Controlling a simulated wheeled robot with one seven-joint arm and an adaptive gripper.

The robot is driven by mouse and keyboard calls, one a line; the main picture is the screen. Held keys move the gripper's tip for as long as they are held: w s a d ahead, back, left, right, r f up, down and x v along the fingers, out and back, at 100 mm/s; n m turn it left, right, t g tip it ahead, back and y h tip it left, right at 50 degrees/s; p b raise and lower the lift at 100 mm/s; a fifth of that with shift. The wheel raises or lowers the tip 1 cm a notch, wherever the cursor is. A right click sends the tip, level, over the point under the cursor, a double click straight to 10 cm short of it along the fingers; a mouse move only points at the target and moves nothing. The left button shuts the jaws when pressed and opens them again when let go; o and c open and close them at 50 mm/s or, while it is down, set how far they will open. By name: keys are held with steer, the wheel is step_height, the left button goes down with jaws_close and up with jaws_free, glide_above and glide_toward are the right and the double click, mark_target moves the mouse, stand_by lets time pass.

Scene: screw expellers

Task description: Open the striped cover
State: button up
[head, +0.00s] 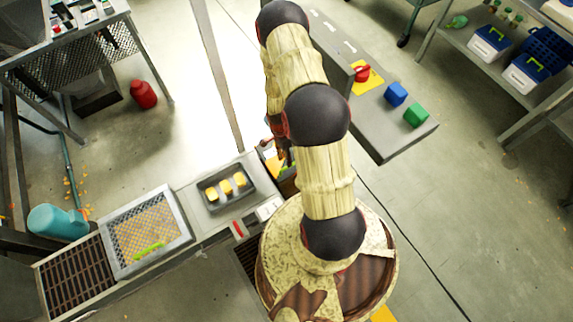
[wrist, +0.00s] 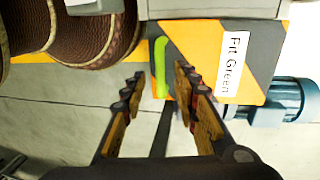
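The striped cover (wrist: 205,62) is yellow and dark grey, with a white "Fit Green" label and a bright green bar handle (wrist: 160,68) near its left edge. It looks closed in the wrist view. In the head view only part of the striped cover (head: 269,152) shows beside my arm. My gripper (wrist: 158,75) is open and empty. Its fingers stand either side of the handle's lower end in the wrist view; I see no contact and cannot tell the depth gap. In the head view the gripper is mostly hidden by my arm.
A dark tray with yellow pieces (head: 225,188) and a mesh-covered frame (head: 150,232) with a green handle lie on the machine to the left. A control panel (head: 390,105) with red, blue and green buttons stands behind right. A blue motor (wrist: 285,102) sits beside the cover.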

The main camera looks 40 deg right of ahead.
steer(key=shift+s+f+b, duration=0.2)
steer(key=shift+f+b, duration=0.1)
steer(key=shift+f, duration=0.75)
steer(key=shift+s+f+b, duration=0.15)
steer(key=shift+f+b, duration=0.1)
steer(key=shift+f, duration=0.8)
steer(key=shift+a, duration=0.1)
steer(key=c, duration=0.8)
